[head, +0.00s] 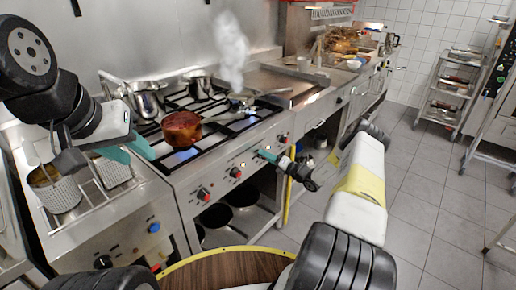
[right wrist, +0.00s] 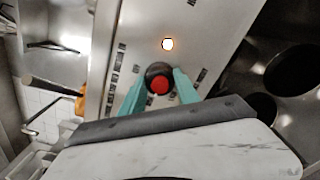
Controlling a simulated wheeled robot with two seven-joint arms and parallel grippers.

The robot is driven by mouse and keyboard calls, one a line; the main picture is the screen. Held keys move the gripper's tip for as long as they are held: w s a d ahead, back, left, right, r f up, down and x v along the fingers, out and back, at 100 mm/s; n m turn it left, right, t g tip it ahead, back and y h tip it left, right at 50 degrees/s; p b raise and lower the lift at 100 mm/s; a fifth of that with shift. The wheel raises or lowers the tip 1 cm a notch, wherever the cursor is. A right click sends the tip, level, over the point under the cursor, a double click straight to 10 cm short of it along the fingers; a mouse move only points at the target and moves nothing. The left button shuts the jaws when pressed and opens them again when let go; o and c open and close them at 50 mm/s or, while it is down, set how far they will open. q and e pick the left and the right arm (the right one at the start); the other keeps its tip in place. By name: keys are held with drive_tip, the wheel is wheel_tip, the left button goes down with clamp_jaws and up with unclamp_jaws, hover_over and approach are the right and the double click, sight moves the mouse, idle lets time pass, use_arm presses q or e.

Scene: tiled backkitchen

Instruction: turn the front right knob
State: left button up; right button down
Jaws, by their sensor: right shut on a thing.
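The stove's front panel (head: 220,178) carries a row of black knobs with red centres. One knob (head: 203,194) and another (head: 235,172) show clear of my grippers in the head view. My right gripper (head: 266,155) is at the panel, to the right of these two. In the right wrist view, a black knob with a red centre (right wrist: 159,82) sits between its teal fingers, and the gripper is shut on it. In the head view my fingers hide most of that knob. My left gripper (head: 130,152) is open and empty, above the fryer baskets.
A reddish-brown pot (head: 181,130) stands on the burners, with blue flames near it. A steaming pan (head: 243,100) stands farther back. Fryer baskets (head: 57,190) are at the left. A round wooden table (head: 225,270) is close in front. The tiled floor at right (head: 430,200) is clear.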

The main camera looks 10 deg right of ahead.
drive_tip(key=shift+n, duration=0.3)
drive_tip(key=n, duration=1.1)
drive_tip(key=shift+n, duration=0.3)
drive_tip(key=c, duration=0.9)
unclamp_jaws()
